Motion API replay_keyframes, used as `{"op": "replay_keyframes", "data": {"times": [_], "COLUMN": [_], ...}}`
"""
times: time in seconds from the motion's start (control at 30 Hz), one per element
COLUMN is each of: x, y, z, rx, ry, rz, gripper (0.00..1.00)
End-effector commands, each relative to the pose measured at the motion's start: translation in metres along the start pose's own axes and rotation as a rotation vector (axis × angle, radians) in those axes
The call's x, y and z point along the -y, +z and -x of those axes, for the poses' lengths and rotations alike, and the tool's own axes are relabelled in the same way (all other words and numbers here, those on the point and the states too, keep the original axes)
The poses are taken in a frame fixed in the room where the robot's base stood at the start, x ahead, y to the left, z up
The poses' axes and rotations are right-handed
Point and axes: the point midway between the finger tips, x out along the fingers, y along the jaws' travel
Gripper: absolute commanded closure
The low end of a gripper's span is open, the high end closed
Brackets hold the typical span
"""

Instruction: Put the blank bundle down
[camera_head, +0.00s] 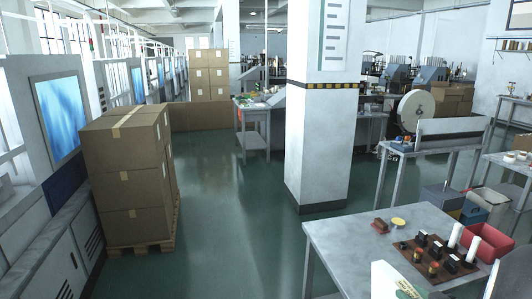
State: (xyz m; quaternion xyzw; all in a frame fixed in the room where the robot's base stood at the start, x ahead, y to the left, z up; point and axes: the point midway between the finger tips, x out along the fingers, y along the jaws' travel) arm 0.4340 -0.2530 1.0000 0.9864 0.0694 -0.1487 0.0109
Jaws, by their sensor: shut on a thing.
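A white item with green and orange marks (392,283) shows at the bottom edge, in front of the near grey table (345,234). It is cut off by the frame. It may be the blank bundle, but I cannot tell for sure, nor whether it is held or resting. My gripper is not clearly visible in the head view. A pale shape at the bottom right is also cut off, and I cannot tell what it is.
A white pillar (318,150) rises behind. Stacked cartons (125,180) stand left. Green floor between is clear.

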Motion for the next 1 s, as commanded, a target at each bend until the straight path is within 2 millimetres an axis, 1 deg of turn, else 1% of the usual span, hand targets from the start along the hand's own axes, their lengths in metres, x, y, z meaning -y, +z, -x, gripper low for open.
{"op": "replay_keyframes", "data": {"times": [0.03,0.17,0.27,0.4,0.47,0.6,0.67,0.8,0.9,1.0], "x": [0.007,0.024,0.041,0.068,0.081,0.113,0.129,0.167,0.192,0.211], "y": [0.001,0.007,0.015,0.03,0.038,0.059,0.07,0.1,0.121,0.14], "z": [-0.013,-0.047,-0.075,-0.112,-0.127,-0.159,-0.172,-0.196,-0.207,-0.214], "rx": [-0.001,0.001,0.002,0.003,0.004,0.003,0.005,0.005,0.003,0.001], "ry": [-0.008,-0.005,0.001,0.015,0.021,0.041,0.05,0.074,0.093,0.11], "rz": [0.001,-0.001,-0.003,-0.007,-0.008,-0.013,-0.014,-0.021,-0.027,-0.031], "gripper": [1.0,1.0,1.0,1.0,1.0,1.0,1.0,1.0,1.0,1.0]}}
